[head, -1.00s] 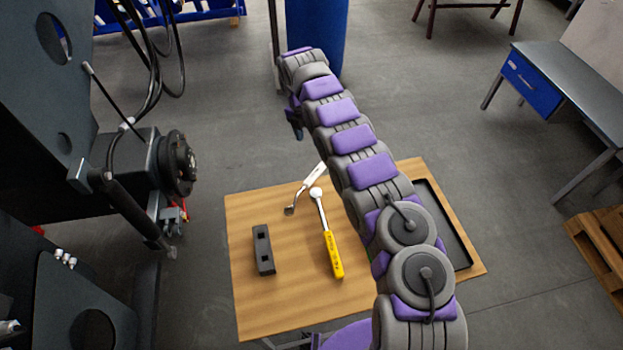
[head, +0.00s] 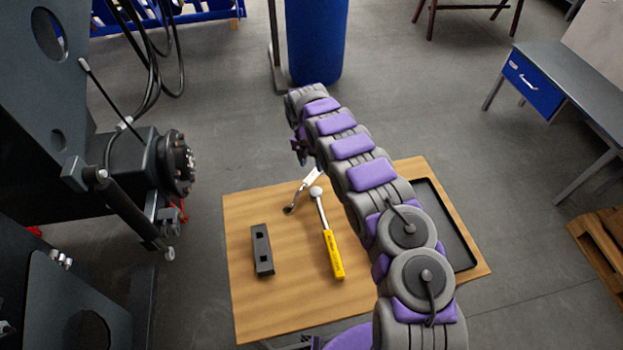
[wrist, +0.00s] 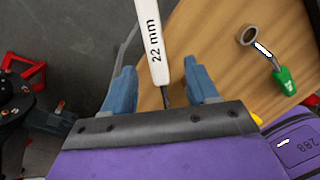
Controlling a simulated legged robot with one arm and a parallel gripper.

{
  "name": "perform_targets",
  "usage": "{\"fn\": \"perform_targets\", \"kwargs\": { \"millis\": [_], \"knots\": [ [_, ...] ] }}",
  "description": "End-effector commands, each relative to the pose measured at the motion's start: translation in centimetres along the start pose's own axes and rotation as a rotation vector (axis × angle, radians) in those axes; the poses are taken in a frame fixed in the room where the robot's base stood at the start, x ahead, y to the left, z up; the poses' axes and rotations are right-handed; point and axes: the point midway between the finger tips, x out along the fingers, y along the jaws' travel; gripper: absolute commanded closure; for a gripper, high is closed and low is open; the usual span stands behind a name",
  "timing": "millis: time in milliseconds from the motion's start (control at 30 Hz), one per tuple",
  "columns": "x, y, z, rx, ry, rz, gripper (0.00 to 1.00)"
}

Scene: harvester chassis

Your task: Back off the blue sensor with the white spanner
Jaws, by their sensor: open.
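The white spanner (head: 312,178) lies on the wooden table top, its dark end toward the lower left and its upper end partly hidden by my arm. In the wrist view its white handle (wrist: 152,40), marked "22 mm", runs between the two blue fingers of my gripper (wrist: 160,68). The fingers are open, with a gap on both sides of the handle. In the head view my gripper (head: 301,152) is at the spanner's upper end, mostly hidden by my arm. I cannot make out the blue sensor in either view.
The table (head: 245,300) also holds a yellow-handled wrench (head: 333,255), a black block (head: 262,250) and a black tray (head: 455,235). A green-handled tool (wrist: 285,82) shows in the wrist view. The dark chassis (head: 50,150) with its round hub (head: 178,163) stands at left.

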Motion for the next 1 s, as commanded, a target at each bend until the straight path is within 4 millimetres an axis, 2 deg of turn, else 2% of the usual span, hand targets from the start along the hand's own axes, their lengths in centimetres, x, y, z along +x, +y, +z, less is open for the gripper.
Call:
{"fn": "perform_targets", "kwargs": {
  "millis": [167, 400, 667, 1000],
  "knots": [
    [1.4, 0.3, -0.3, -0.001, 0.001, -0.001, 0.42],
    [4.9, 0.7, -0.7, 0.0, 0.005, -0.005, 0.42],
    [5.2, 0.7, -0.6, 0.001, 0.002, -0.001, 0.42],
    [5.2, 0.7, -0.6, 0.0, 0.002, 0.0, 0.72]
  ]
}}
